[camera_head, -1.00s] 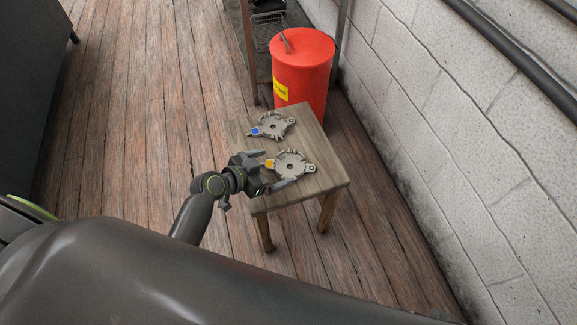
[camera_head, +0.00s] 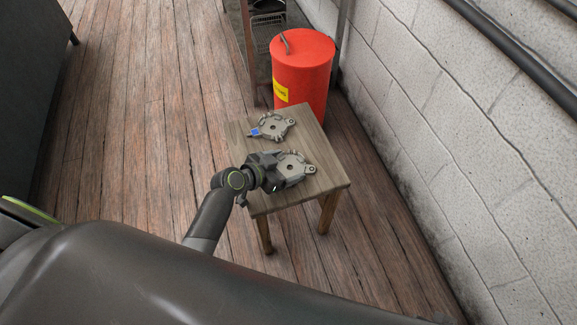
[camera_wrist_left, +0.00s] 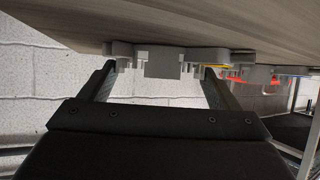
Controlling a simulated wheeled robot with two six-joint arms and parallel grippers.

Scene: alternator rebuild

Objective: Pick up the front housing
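Two similar grey metal housings lie flat on a small wooden table (camera_head: 327,171) in the head view. The nearer housing (camera_head: 292,167) had a yellow tag, now hidden behind my left gripper. The farther one (camera_head: 273,127) has a blue tag. Nothing readable shows which is the front housing. My left gripper (camera_head: 287,169) is at the nearer housing with its fingers apart, one on each side of its near part. In the left wrist view, grey housing parts (camera_wrist_left: 162,62) show between and beyond the open fingers (camera_wrist_left: 160,72). Whether the fingers touch it, I cannot tell. My right gripper is out of view.
A red drum (camera_head: 302,72) with a yellow label stands right behind the table. A white block wall (camera_head: 480,150) runs along the right. The wooden floor (camera_head: 145,110) left of the table is clear.

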